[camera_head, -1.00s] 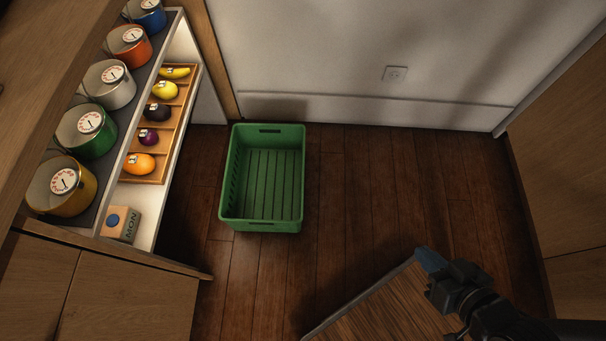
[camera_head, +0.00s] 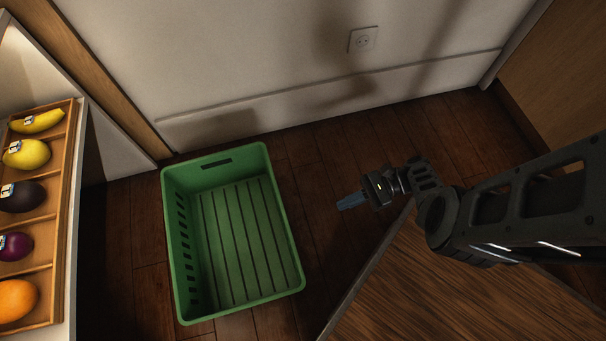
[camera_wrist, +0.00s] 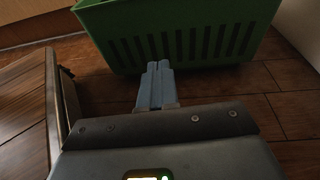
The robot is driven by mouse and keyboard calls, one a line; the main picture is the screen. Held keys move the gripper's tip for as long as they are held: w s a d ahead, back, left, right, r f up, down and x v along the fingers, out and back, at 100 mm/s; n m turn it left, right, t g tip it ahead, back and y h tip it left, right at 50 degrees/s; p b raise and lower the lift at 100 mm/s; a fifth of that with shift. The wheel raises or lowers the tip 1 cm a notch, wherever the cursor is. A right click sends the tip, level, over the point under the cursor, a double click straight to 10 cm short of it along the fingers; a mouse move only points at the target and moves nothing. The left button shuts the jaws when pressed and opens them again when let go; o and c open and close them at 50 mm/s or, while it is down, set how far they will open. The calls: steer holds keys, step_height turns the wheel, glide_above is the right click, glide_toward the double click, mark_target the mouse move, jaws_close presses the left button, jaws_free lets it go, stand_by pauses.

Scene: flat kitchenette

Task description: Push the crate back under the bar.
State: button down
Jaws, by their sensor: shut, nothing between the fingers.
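The green crate (camera_head: 178,262) is empty and stands upright on the wooden floor, left of my gripper (camera_head: 350,201) in the head view. My gripper is shut and empty, its blue fingers pointing left toward the crate's right side with a gap of floor between. In the wrist view the shut fingers (camera_wrist: 155,85) point at the slotted side of the crate (camera_wrist: 190,40), low and close to it. Whether they touch it there I cannot tell. The bar, as an open counter with a space beneath, is not clearly seen.
At left an open unit holds a wooden tray (camera_head: 62,215) of fruit. The white wall with a socket (camera_head: 363,40) runs behind the crate. A wooden top (camera_head: 430,295) lies below my arm at lower right. Bare floor (camera_head: 320,150) shows between crate and wall at right.

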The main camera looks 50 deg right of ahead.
steer(key=w+d+r+t+y+b, duration=0.1)
steer(key=w+d+r+t+y, duration=0.1)
steer(key=w, duration=0.2)
steer(key=x, duration=1.3)
steer(key=shift+m, duration=0.4)
steer(key=shift+a, duration=0.15)
